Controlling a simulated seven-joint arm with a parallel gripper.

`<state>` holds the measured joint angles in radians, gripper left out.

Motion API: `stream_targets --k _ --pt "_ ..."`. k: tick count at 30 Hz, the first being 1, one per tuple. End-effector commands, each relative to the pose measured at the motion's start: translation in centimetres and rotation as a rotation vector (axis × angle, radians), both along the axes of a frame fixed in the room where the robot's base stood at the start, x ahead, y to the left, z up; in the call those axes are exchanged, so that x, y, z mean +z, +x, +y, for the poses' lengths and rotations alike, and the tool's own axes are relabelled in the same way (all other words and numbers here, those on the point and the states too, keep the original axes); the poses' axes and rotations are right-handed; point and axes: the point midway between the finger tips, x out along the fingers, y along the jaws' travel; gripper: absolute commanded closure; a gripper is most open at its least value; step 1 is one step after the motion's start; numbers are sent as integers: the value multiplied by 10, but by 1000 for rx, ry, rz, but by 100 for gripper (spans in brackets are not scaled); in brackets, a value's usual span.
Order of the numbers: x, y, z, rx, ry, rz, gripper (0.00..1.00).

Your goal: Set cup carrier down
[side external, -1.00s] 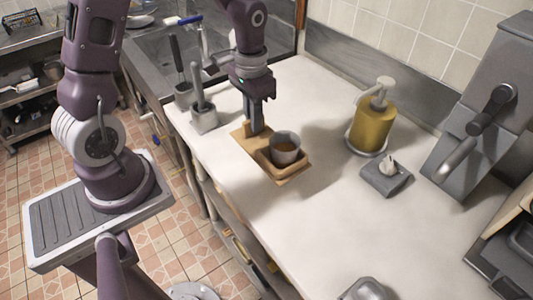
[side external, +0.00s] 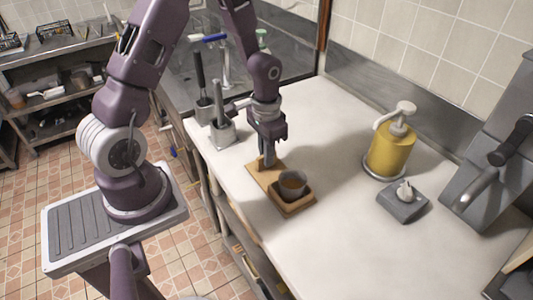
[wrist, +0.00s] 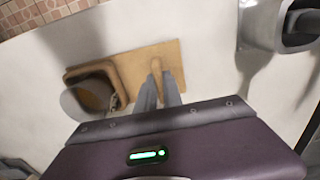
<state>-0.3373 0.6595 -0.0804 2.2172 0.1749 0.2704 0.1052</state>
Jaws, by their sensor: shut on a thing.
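The cup carrier (side external: 265,172) is a light wooden board with a raised, box-like ring at one end and an upright handle at the other. A grey cup (side external: 292,184) with brown contents sits upright in the ring. My gripper (side external: 268,161) is above the handle end, its fingers shut on the handle. In the wrist view, the fingers (wrist: 160,92) meet at the handle (wrist: 156,66), with the board (wrist: 171,55) beneath and the cup (wrist: 90,96) at left, partly dark. The carrier looks level, at or just above the white counter; a small gap cannot be ruled out.
A yellow pump bottle (side external: 390,150) and a small grey box with tissue (side external: 403,200) stand to the right. The counter (side external: 340,245) in front is clear.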

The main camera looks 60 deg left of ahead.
Motion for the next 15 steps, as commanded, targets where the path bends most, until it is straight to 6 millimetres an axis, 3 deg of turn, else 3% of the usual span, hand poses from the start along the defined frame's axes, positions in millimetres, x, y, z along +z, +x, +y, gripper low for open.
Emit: stream_targets --k 1,2,4,5,15 --pt "-2 0 0 0 0 1 100" --pt "-1 0 0 0 0 1 84" --pt "-1 0 0 0 0 1 70" --pt "-1 0 0 0 0 0 68" --pt "3 1 0 0 1 -2 68"
